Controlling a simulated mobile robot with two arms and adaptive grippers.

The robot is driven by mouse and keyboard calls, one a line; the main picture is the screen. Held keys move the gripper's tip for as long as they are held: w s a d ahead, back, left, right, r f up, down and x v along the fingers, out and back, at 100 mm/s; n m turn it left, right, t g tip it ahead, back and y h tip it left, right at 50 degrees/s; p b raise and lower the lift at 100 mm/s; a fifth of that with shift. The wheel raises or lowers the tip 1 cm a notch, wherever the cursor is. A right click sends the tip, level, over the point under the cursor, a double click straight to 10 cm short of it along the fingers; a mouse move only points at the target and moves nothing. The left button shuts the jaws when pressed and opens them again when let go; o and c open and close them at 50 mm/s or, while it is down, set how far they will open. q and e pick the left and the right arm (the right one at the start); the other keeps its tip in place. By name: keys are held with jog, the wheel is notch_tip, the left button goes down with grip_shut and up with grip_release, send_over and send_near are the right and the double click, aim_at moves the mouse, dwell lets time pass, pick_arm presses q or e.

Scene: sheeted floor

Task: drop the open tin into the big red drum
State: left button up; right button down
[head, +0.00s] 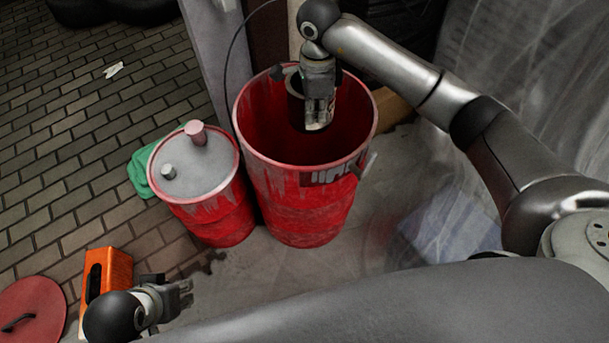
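The big red drum (305,205) stands upright in the middle of the head view, with its top open and its inside dark red. My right gripper (319,118) points down over the drum's mouth, within the outline of its rim. It is shut on the open tin (296,108), a dark cylinder partly hidden behind the fingers. How far the tin is above or below the rim is hard to tell. My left gripper (187,293) is low at the left, away from the drum and seemingly empty; its finger gap is unclear.
A smaller red drum (218,218) with a grey top stands left of the big one, bearing a pinkish can (196,133) and a small grey cap (169,171). A green cloth (138,172), an orange box (107,272) and a red lid (32,308) lie left. Translucent sheeting hangs right.

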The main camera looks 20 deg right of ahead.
jog(key=c, duration=2.2)
grip_release()
jog(key=o, duration=0.6)
jog(key=shift+o, duration=0.2)
notch_tip(320, 180, up, 12)
jog(key=shift+f, duration=0.1)
